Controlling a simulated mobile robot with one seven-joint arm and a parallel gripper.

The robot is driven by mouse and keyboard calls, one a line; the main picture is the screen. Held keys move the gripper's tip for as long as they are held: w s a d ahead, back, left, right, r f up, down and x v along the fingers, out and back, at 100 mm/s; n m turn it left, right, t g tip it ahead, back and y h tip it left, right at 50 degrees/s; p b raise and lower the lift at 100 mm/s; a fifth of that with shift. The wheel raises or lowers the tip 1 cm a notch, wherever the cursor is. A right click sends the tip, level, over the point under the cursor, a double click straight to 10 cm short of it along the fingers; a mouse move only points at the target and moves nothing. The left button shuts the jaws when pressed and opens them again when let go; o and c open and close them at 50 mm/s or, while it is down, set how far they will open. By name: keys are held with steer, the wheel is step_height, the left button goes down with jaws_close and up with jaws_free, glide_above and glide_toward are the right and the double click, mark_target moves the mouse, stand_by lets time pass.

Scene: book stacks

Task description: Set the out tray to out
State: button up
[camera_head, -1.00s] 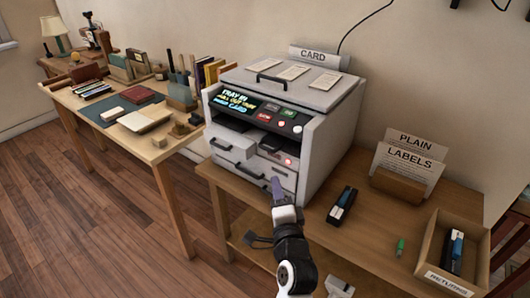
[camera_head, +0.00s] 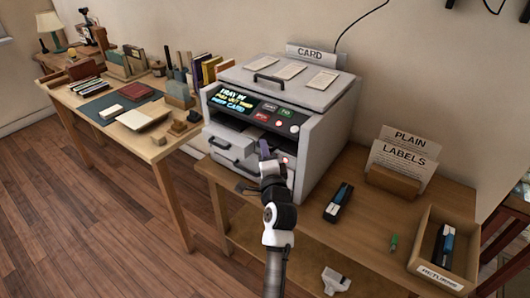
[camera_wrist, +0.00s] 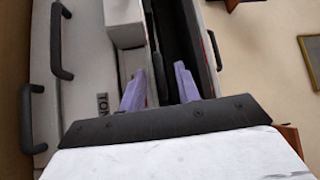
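A grey printer (camera_head: 325,130) stands on the wooden stand. Its screen (camera_head: 236,100) reads "TRAY IN" on top; the smaller lines are hard to read. Below the control panel is a dark slot (camera_head: 226,126), where the out tray seems to sit pushed in; its edges are hard to make out. My gripper (camera_head: 265,148) is at the right part of this slot. In the wrist view its purple fingers (camera_wrist: 158,82) are apart, with a dark handle-like bar (camera_wrist: 157,72) between or just beyond them. I cannot tell whether they touch it.
Drawers with black handles (camera_head: 231,166) lie below the slot. A "CARD" sign (camera_head: 310,52) stands behind the printer. To the right are a dark stapler-like tool (camera_head: 339,201), a "PLAIN"/"LABELS" holder (camera_head: 393,182) and a "RETURNS" box (camera_head: 425,243). A desk with books (camera_head: 150,150) stands left.

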jaws_close()
steer(key=s+a+p, duration=0.4)
steer(key=s+p, duration=0.1)
steer(key=s, duration=0.1)
steer(key=shift+s+a+f, duration=0.2)
steer(key=shift+s+a, duration=0.05)
steer(key=shift+a, duration=0.15)
jaws_free()
steer(key=shift+s+r, duration=0.15)
